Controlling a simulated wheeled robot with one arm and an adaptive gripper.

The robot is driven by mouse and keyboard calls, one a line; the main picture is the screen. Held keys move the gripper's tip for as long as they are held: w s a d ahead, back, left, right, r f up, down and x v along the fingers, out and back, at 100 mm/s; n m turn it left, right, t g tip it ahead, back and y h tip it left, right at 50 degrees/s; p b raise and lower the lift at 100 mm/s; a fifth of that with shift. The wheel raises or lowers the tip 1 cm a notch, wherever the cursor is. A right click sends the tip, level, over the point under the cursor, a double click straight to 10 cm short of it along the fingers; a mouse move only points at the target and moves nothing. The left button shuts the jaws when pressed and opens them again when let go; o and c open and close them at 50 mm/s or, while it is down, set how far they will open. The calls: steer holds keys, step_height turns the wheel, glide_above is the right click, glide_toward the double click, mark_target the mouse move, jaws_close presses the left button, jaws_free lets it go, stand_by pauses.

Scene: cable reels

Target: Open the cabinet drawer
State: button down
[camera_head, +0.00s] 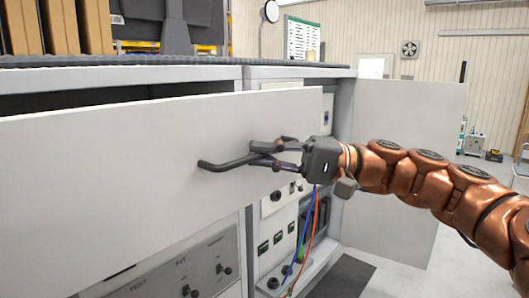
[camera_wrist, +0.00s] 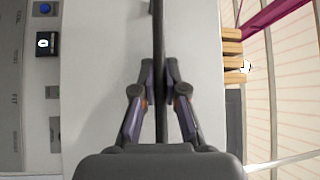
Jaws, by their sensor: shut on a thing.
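The cabinet drawer (camera_head: 120,165) has a wide white front and stands pulled out from the cabinet, with a dark gap behind its top edge. Its dark bar handle (camera_head: 222,165) sticks out near the right part of the front. My gripper (camera_head: 270,153) comes from the right and is shut on the handle. In the wrist view, the handle (camera_wrist: 158,40) runs up the middle between my gripper's two fingers (camera_wrist: 159,100), which press on it from both sides. The drawer front (camera_wrist: 105,70) also fills much of the wrist view. The drawer's inside is hidden.
An open white cabinet door (camera_head: 395,150) stands behind my arm on the right. Below the drawer is a grey control panel (camera_head: 180,275) with knobs. Blue and orange cables (camera_head: 308,240) hang below my gripper. Binders (camera_head: 60,28) and a monitor (camera_head: 160,20) stand on the cabinet top.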

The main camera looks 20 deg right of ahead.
steer(key=shift+s+d, duration=0.15)
steer(key=shift+s, duration=0.1)
steer(key=c, duration=1.2)
jaws_free()
steer(key=v, duration=1.2)
steer(key=shift+s, duration=0.15)
